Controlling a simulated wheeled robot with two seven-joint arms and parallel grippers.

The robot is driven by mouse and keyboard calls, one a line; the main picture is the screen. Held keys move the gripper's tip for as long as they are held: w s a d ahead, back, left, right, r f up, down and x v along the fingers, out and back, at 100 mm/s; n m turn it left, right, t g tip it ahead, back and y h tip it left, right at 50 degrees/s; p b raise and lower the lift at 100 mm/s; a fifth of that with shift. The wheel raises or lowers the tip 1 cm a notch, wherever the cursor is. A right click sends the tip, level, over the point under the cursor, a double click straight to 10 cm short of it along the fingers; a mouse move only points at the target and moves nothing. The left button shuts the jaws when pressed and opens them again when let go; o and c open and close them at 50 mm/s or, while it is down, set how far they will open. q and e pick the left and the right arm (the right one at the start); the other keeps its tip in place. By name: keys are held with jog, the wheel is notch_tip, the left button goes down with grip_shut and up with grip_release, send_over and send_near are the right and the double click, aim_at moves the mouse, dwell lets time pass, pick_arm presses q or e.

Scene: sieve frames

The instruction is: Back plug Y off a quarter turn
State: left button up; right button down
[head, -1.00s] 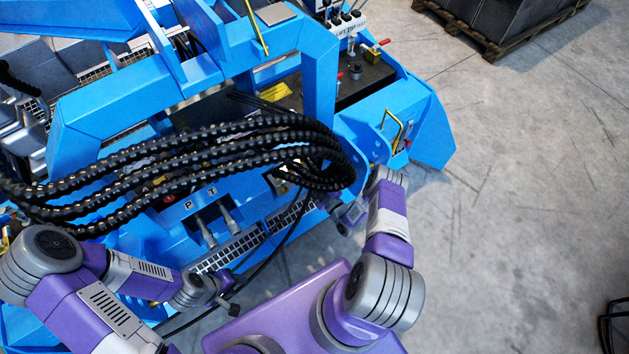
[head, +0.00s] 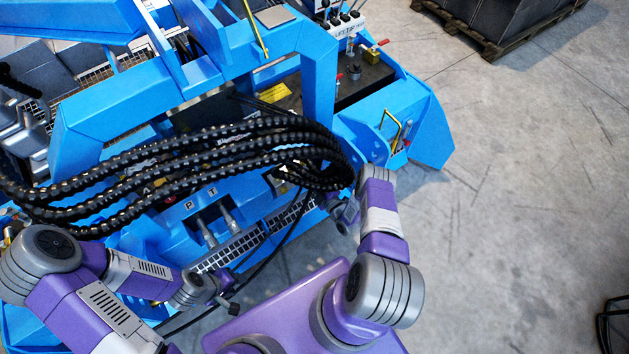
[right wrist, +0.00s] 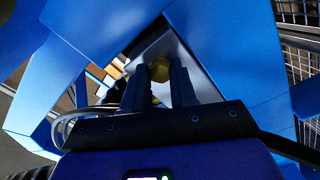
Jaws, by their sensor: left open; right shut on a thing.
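In the right wrist view my right gripper (right wrist: 161,86) is shut on a round, brass-yellow plug (right wrist: 160,69) that sits between its two dark fingers. No letter Y can be read on it, and how far it is seated is hidden. In the head view the right wrist goes in under the black hoses, and its fingers and the plug are hidden there. My left gripper (head: 230,296) is open and empty in front of the blue machine, low in the picture. Its fingers show small and dark.
A thick bundle of black hoses (head: 190,150) arches across the blue machine (head: 320,80). Two grey hose ends (head: 229,220) stand by the letters P and T. Blue plates close in around the right gripper. Bare concrete floor (head: 520,190) lies to the right.

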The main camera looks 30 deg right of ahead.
jog(key=shift+f, duration=0.1)
jog(key=c, duration=0.9)
grip_release()
jog(key=shift+s, duration=0.1)
jog(key=s+p, duration=0.2)
jog(key=s, duration=0.5)
jog(key=shift+s+d, duration=0.25)
jog(key=shift+d, duration=0.05)
